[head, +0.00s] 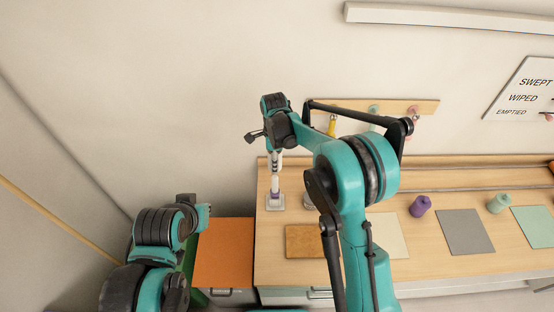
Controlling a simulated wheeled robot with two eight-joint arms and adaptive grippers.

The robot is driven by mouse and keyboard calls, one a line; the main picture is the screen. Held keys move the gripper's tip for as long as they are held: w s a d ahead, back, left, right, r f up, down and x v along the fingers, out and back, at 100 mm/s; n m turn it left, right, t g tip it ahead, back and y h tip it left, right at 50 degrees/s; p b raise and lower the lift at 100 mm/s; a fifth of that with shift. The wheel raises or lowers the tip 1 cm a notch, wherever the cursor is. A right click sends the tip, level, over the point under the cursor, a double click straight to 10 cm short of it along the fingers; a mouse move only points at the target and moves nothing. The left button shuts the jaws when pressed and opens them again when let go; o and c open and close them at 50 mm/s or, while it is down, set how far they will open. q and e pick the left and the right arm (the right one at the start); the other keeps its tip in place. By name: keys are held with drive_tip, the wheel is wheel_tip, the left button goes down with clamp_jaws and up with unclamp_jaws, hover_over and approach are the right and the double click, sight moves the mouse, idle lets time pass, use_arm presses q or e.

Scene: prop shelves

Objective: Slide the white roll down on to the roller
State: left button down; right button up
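My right arm reaches up and left across the head view, and its gripper (276,161) points down over the left end of the wooden bench. A narrow white upright piece (275,183), which looks like the white roll, is directly below the fingers, in line with them. Under it is a purple band (275,197) on a pale square base (274,207), apparently the roller stand. The parts are too small to tell whether the fingers close on the white piece or whether it touches the stand. My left arm is low at the left; its fingers are not visible.
The bench (430,258) holds a brown board (303,241), a grey mat (465,231), a purple spool (420,206) and a mint spool (499,203). A pegboard (420,107) hangs behind my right arm. An orange-topped cabinet (224,250) stands left of the bench.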

sight(275, 176)
drive_tip(key=shift+f+b, duration=1.05)
drive_tip(key=shift+f, duration=1.5)
drive_tip(key=shift+f+b, duration=0.15)
drive_tip(key=shift+b, duration=0.65)
drive_tip(key=shift+f+b, duration=0.45)
drive_tip(key=shift+b, duration=0.05)
idle(0.7)
drive_tip(key=shift+f+b, duration=1.7)
drive_tip(key=shift+f, duration=0.3)
idle(1.5)
